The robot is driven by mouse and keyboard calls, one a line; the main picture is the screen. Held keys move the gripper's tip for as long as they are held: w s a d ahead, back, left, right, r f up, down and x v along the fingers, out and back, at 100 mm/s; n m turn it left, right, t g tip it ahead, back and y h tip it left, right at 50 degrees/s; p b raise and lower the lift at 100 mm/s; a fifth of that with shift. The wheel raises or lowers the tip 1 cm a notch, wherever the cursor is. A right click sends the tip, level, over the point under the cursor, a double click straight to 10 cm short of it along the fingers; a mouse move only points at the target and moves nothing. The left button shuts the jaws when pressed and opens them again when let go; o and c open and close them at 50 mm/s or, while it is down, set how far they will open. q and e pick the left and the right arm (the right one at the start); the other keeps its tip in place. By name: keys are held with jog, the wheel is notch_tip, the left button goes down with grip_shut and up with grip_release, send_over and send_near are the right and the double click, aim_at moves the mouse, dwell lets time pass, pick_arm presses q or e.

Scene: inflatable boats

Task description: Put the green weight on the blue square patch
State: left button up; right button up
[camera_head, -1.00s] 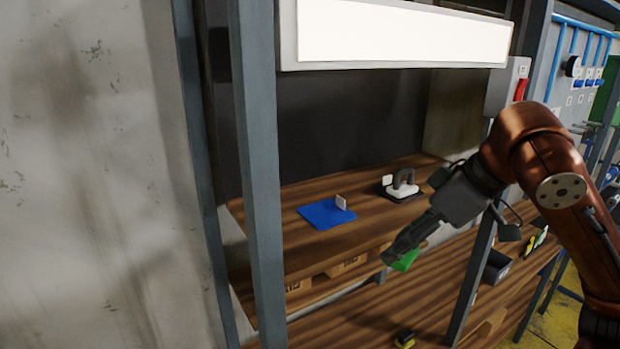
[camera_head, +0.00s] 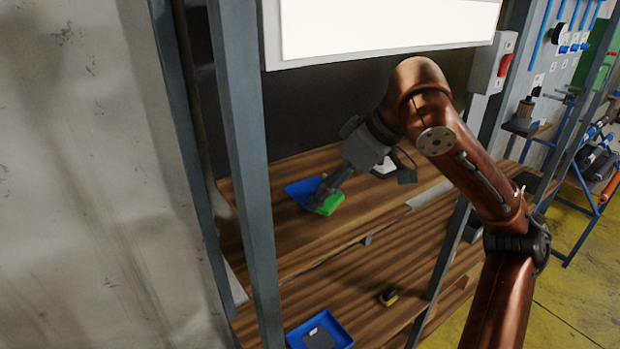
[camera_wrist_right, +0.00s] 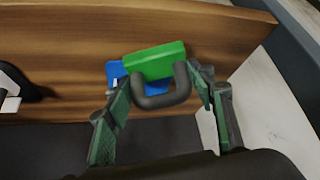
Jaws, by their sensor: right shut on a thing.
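The green weight (camera_head: 329,205) is a green block with a dark loop handle. My right gripper (camera_head: 319,197) is shut on it. In the right wrist view, the weight (camera_wrist_right: 153,59) shows with its handle between the fingers of the right gripper (camera_wrist_right: 160,82). The blue square patch (camera_head: 298,190) lies on the upper wooden shelf, partly hidden behind the weight and gripper. In the wrist view, the patch (camera_wrist_right: 116,71) shows at the left of the weight and below it. The weight overlaps the patch in both views; I cannot tell if they touch. My left gripper is not in view.
A white and dark handled object (camera_head: 386,168) stands on the upper shelf, partly behind my right arm. A grey post (camera_head: 247,180) rises in front at left. A white panel (camera_head: 390,28) hangs above. The lower shelf holds a blue tray (camera_head: 343,338) and a yellow-black item (camera_head: 388,297).

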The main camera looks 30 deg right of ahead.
jog(key=w+a, duration=0.1)
jog(key=w+p, duration=0.1)
jog(key=w, duration=0.1)
jog(key=shift+w+a+r+p, duration=0.1)
jog(key=shift+a+r+p, duration=0.05)
jog(key=shift+a+p, duration=0.2)
jog(key=shift+w+a+f, duration=0.15)
jog(key=shift+w+f, duration=0.05)
jog(key=shift+w, duration=0.15)
jog(key=shift+w+f, duration=0.1)
jog(key=shift+f, duration=0.15)
jog(key=shift+s, duration=0.3)
jog(key=shift+f, duration=0.15)
jog(key=o, duration=1.5)
jog(key=shift+w, duration=0.1)
jog(key=shift+o, duration=0.2)
